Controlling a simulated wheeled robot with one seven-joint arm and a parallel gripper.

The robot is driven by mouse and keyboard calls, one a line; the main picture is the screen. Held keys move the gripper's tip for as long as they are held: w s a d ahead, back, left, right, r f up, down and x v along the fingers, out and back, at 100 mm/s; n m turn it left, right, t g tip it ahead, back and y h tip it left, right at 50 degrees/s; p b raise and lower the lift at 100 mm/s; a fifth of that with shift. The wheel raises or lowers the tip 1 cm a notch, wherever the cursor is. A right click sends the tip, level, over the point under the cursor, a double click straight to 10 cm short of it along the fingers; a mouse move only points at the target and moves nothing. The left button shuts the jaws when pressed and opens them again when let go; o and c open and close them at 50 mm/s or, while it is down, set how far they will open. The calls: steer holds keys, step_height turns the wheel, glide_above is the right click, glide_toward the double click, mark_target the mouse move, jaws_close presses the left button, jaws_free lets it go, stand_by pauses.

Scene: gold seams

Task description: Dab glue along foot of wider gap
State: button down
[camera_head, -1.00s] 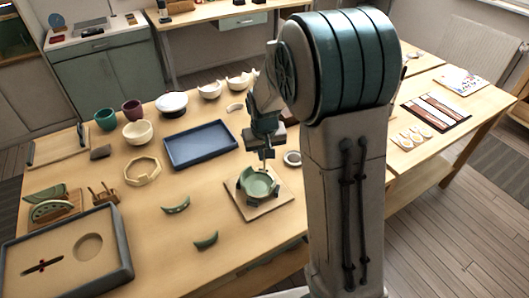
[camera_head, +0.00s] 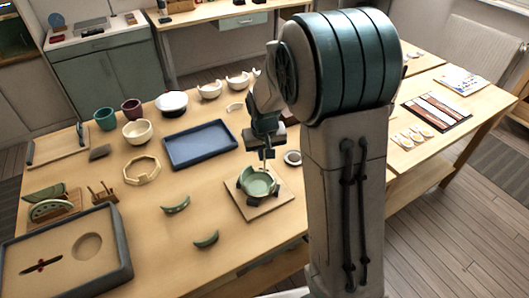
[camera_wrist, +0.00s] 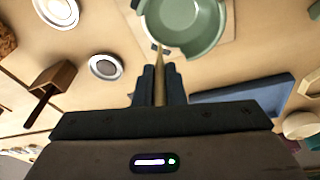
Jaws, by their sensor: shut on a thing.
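My gripper (camera_wrist: 160,88) is shut on a thin tan stick (camera_wrist: 159,65), which points at the green bowl (camera_wrist: 180,22). The stick's tip is at or just beside the bowl's near rim in the wrist view; I cannot tell whether it touches. In the head view the broken green bowl (camera_head: 258,183) stands on a square board (camera_head: 270,205), with dark blocks around it, below my gripper (camera_head: 266,152). Its rim is uneven, with gaps. Which gap is wider, and any glue, I cannot make out. Two loose green shards (camera_head: 176,204) (camera_head: 206,240) lie to the left.
A blue tray (camera_head: 200,163) lies behind and left of the board. A small round dish (camera_head: 292,157) is close behind it. An octagonal wooden ring (camera_head: 142,184), cups and bowls stand farther left. A dark-rimmed tray (camera_head: 118,285) fills the front left corner.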

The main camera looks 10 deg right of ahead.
steer(key=shift+r, duration=0.25)
steer(key=shift+w+a+r, duration=0.1)
steer(key=shift+w+a, duration=0.1)
steer(key=shift+a, duration=0.35)
steer(key=shift+w+a, duration=0.2)
steer(key=shift+a, duration=0.3)
steer(key=shift+f, duration=0.4)
stand_by(0.6)
steer(key=shift+r, duration=0.3)
step_height(320, 180, up, 8)
steer(key=p, duration=0.5)
stand_by(0.7)
stand_by(0.7)
